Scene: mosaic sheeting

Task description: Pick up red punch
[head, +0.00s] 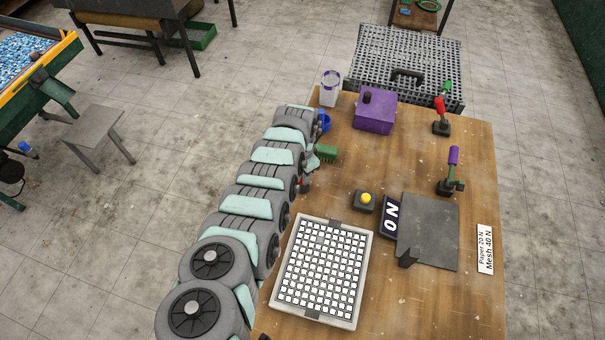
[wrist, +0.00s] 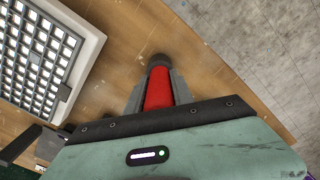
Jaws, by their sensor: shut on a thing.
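The red punch (wrist: 158,90) is between the two grey fingers of my gripper (wrist: 158,82) in the wrist view. Its body is red and its far end is a dark, rounded cap. The fingers are shut on its sides, and the wooden table shows behind it. In the head view a small red part of it (head: 304,184) shows at the table's left edge, beside my arm. My arm hides most of the gripper there. Whether the punch touches the table I cannot tell.
A white tile grid (head: 288,305) lies on the wooden table (head: 400,315). A purple box (head: 375,110), a red-handled tool (head: 440,105) and a purple-handled tool (head: 453,157) stand farther back and right.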

